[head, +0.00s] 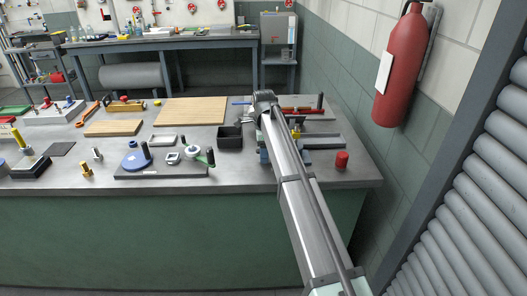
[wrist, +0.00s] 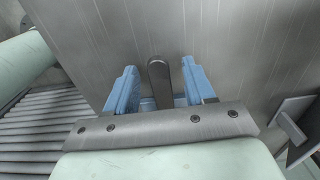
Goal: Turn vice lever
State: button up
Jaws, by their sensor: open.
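In the wrist view, a dark, round-ended lever (wrist: 158,78) stands between the two blue fingers of my gripper (wrist: 158,72). The fingers are open, with a visible gap on each side of the lever. In the head view, my arm runs over the right end of the bench and covers much of what lies beneath it. Small blue parts (head: 263,155) show beside the arm; I cannot tell whether they belong to the gripper or the vice. The vice body cannot be made out clearly.
The grey bench (head: 230,177) carries a black bin (head: 230,138) left of my arm and a red cylinder (head: 342,160) to its right. A base plate with a blue round part (head: 136,160) lies further left. A fire extinguisher (head: 402,70) hangs on the right wall.

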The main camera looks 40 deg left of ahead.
jog(key=shift+r, duration=0.15)
jog(key=shift+r, duration=0.8)
jog(key=shift+r, duration=0.15)
jog(key=shift+r, duration=2.9)
